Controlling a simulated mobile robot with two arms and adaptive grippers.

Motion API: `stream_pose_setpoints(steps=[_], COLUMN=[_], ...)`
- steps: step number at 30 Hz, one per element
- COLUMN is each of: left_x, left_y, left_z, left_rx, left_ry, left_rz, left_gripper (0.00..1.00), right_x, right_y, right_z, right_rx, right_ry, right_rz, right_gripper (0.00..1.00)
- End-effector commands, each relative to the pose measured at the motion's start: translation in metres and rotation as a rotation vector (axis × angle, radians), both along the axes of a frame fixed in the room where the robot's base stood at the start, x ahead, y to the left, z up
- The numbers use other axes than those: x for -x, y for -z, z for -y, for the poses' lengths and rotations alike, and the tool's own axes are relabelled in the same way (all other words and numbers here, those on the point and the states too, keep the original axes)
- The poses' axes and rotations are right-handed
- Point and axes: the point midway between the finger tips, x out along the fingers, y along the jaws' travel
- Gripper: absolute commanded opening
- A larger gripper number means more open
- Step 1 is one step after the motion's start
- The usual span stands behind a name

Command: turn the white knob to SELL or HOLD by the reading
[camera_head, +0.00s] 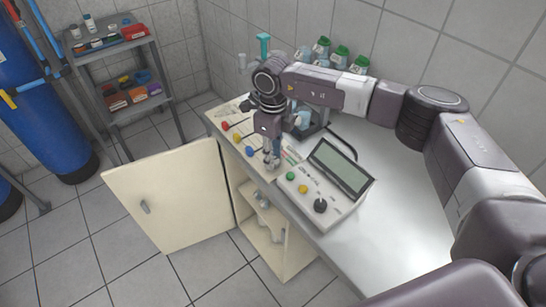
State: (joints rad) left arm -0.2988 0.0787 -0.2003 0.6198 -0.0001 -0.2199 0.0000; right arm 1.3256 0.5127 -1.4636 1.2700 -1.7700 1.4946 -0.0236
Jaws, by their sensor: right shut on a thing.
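My right gripper (271,162) points down at the front edge of the bench and is shut on a small pale thing, seemingly the white knob, which its fingers mostly hide. A small panel with green and red marks shows just right of the fingers, its words too small to read. The meter box (345,208) sits to the right, with a grey-green screen (342,168) on which I can make out no reading. It has a green button (291,175), a yellow button (303,188) and a black knob (320,205). My left gripper is not in view.
Red (225,125), yellow (237,138) and blue (250,151) knobs stand left of the gripper. Several green-capped bottles (341,53) stand at the back wall. A cabinet door (175,195) hangs open below. The bench top (385,215) is clear at right.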

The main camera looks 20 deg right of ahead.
Motion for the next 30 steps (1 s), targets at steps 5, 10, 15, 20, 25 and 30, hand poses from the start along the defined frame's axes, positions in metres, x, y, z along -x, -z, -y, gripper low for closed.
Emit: stream_pose_setpoints(steps=[5,10,15,20,25,30], left_x=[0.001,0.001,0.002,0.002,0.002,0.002], left_y=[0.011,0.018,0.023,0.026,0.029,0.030], left_z=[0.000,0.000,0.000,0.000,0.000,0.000], left_rx=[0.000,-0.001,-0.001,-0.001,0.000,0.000], left_ry=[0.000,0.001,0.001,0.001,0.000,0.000], left_rz=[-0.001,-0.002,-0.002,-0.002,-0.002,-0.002], left_gripper=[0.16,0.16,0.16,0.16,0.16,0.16], right_x=[-0.001,-0.001,-0.001,-0.002,-0.002,-0.002], right_y=[0.001,0.001,0.001,0.000,-0.001,-0.001], right_z=[0.000,0.001,0.001,0.001,0.002,0.002], right_rx=[-0.001,0.000,0.000,0.000,0.000,0.000], right_ry=[0.148,0.296,0.427,0.524,0.594,0.631], right_rz=[0.002,0.002,0.002,0.002,0.003,0.003], right_gripper=[0.00,0.00,0.00,0.00,0.00,0.00])
